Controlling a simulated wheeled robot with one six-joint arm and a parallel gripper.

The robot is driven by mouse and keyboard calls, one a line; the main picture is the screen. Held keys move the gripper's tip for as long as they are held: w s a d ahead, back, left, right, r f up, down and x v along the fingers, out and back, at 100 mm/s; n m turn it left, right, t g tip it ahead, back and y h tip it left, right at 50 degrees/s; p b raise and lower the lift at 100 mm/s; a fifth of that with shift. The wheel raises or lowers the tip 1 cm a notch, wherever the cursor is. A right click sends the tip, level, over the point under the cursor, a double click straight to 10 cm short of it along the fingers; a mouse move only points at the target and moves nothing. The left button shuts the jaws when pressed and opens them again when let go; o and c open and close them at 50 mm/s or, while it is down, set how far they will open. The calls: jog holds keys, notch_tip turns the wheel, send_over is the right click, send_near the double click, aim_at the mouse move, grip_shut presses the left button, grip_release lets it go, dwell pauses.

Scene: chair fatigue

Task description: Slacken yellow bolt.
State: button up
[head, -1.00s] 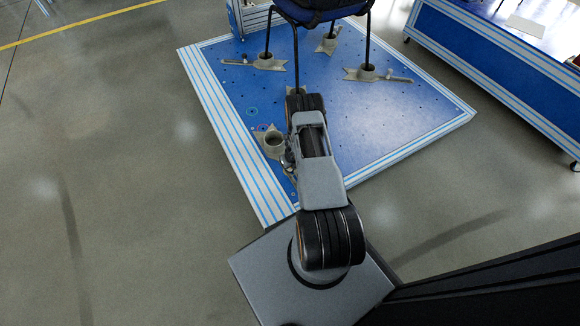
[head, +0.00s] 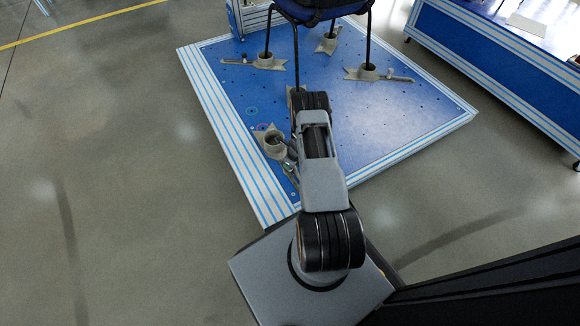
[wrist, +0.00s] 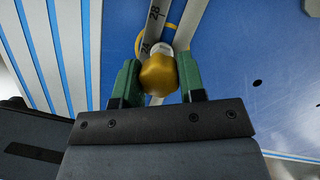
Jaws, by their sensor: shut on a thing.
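The yellow bolt (wrist: 158,72) has a faceted golden head and a pale collar behind it in the wrist view. My gripper (wrist: 157,84) has green fingers on the left and right of the head and is shut on it. The bolt sits at a grey marked bar (wrist: 154,24) with numbers on it, over the blue platform. In the head view my arm covers most of the gripper, and I cannot make out the bolt there. A grey clamp with a round cup (head: 274,141) stands just left of my arm, near the platform's front left edge.
A chair (head: 312,10) stands on the blue platform (head: 365,130), its visible feet in grey cup clamps (head: 368,72). A blue-sided bench (head: 490,65) is at the right. The grey floor (head: 110,180) at left is clear.

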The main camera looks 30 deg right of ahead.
jog(key=shift+n+y+b, duration=0.3)
jog(key=shift+n+b, duration=0.05)
jog(key=shift+n, duration=0.95)
jog(key=o, duration=0.9)
jog(key=m, duration=0.4)
jog(key=shift+h, duration=0.4)
